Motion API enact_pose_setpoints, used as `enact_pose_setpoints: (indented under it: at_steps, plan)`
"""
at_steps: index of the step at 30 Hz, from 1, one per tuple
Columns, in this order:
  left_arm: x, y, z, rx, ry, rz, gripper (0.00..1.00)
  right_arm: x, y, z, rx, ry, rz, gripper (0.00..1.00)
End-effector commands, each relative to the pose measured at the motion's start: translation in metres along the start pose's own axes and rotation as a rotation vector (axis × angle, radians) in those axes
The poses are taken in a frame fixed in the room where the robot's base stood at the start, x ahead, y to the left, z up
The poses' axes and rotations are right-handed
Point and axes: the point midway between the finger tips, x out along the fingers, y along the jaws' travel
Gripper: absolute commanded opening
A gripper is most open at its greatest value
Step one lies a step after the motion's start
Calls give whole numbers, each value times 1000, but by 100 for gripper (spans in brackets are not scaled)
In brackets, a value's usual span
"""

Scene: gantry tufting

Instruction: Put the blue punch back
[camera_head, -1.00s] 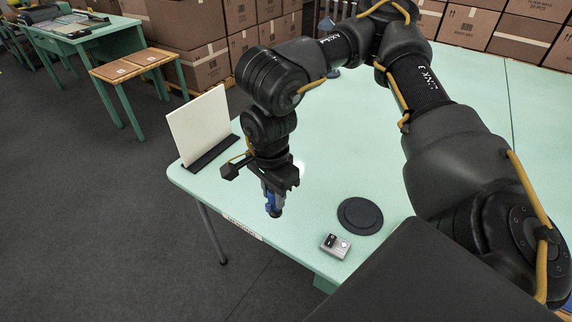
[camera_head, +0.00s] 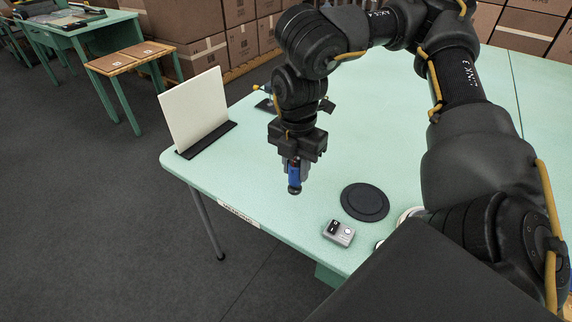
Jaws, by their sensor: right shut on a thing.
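The blue punch (camera_head: 294,175) is a short blue cylinder with a dark lower end. My right gripper (camera_head: 297,160) is shut on it and points down, with the punch hanging below the jaws over the left part of the mint-green table (camera_head: 250,185). Whether the punch's lower end touches the table I cannot tell. A round black pad (camera_head: 365,202) lies on the table to the right of the punch. My left gripper is not in view.
A small grey box (camera_head: 339,233) with a button lies near the table's front edge. A white panel (camera_head: 195,110) stands in a black base at the left corner. A pale round object (camera_head: 408,214) is partly hidden by my arm. Cardboard boxes (camera_head: 205,60) are stacked behind.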

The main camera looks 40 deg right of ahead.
Motion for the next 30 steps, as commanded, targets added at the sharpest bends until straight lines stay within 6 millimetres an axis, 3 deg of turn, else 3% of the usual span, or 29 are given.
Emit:
enact_pose_setpoints:
  at_steps: [3, 9, 14, 22, 30]
  plan:
    - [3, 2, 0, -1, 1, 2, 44, 1, -1, 2, 104, 2, 1, 10]
    - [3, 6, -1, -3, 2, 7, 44, 1, -1, 3, 146, 3, 0, 10]
    - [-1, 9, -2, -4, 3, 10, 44, 9, 13, 17, 150, 4, -3, 10]
    - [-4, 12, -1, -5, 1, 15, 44, 42, 61, 68, 151, 3, -3, 10]
    - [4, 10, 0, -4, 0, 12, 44, 88, 86, 94, 144, 3, -3, 10]
